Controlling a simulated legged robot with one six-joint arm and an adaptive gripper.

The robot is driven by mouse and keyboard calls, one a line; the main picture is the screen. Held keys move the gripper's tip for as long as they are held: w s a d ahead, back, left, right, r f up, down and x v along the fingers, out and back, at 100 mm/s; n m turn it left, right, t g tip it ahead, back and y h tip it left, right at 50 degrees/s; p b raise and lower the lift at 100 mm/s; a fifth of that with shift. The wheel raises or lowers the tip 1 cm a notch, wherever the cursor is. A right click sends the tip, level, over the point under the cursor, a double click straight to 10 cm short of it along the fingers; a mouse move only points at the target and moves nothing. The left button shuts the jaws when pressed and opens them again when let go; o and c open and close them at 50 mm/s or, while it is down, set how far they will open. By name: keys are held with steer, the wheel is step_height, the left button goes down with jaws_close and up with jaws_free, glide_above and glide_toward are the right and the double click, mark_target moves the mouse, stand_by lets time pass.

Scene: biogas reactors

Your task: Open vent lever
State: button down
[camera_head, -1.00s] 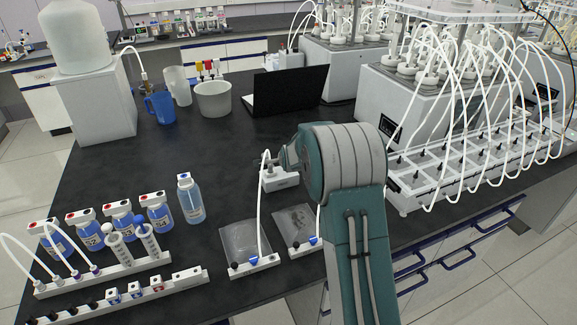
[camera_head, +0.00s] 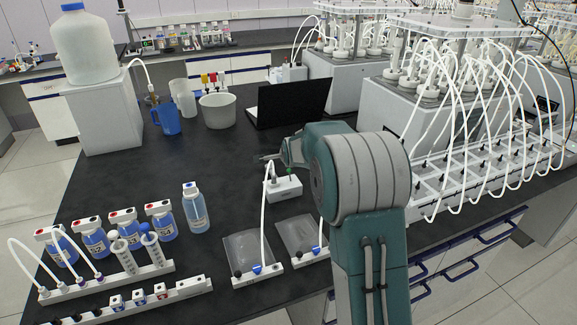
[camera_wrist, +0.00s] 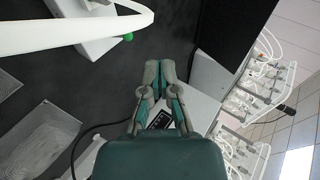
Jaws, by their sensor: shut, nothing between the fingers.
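A small white box (camera_head: 285,189) stands on the black bench near the middle in the head view, with a white tube arching over it. A small green knob (camera_head: 290,177) shows at the box; it also shows in the wrist view, upper left (camera_wrist: 128,37). I cannot tell for sure that this is the vent lever. My gripper (camera_head: 264,158) is above and behind the box in the head view. In the wrist view my gripper (camera_wrist: 158,66) has its fingertips together and empty, to the right of and below the green knob, apart from it.
A black laptop (camera_head: 290,100) stands behind. A white reactor rack (camera_head: 480,175) with small black levers and looping tubes is at the right. The bench between is clear.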

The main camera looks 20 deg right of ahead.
step_height(320, 180, up, 7)
steer(key=s+a, duration=0.1)
steer(key=s, duration=0.1)
steer(key=shift+s, duration=0.35)
steer(key=shift+a+f, duration=0.1)
steer(key=shift+a, duration=0.15)
